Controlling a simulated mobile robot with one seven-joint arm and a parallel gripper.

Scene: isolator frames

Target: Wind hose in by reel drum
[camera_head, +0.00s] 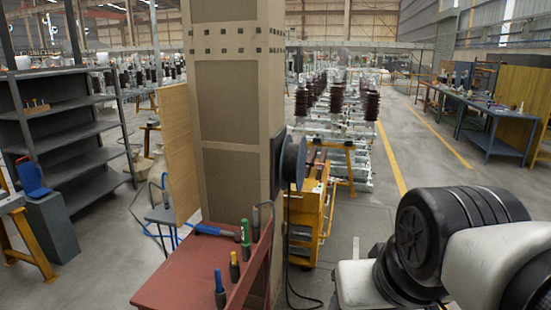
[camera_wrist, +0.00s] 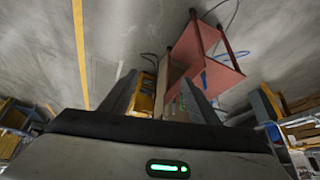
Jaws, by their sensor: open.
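The reel drum (camera_head: 292,165) is a dark grey-blue disc on a dark plate, mounted on the right side of a tall tan pillar (camera_head: 236,120). A thin dark hose (camera_head: 288,262) hangs below the drum and curves onto the floor beside the pillar's foot. A crank or handle on the drum cannot be made out. My gripper (camera_wrist: 160,78) shows in the wrist view with its two dark fingers apart and nothing seen between them. It is away from the drum, which I cannot pick out in that view. In the head view only my arm's links show at right.
A red bench (camera_head: 195,272) with several coloured-handle tools stands in front of the pillar; it also shows in the wrist view (camera_wrist: 215,75). A yellow cart (camera_head: 308,215) stands right behind the drum. Grey shelves (camera_head: 75,130) are at left. Open floor lies right of the cart.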

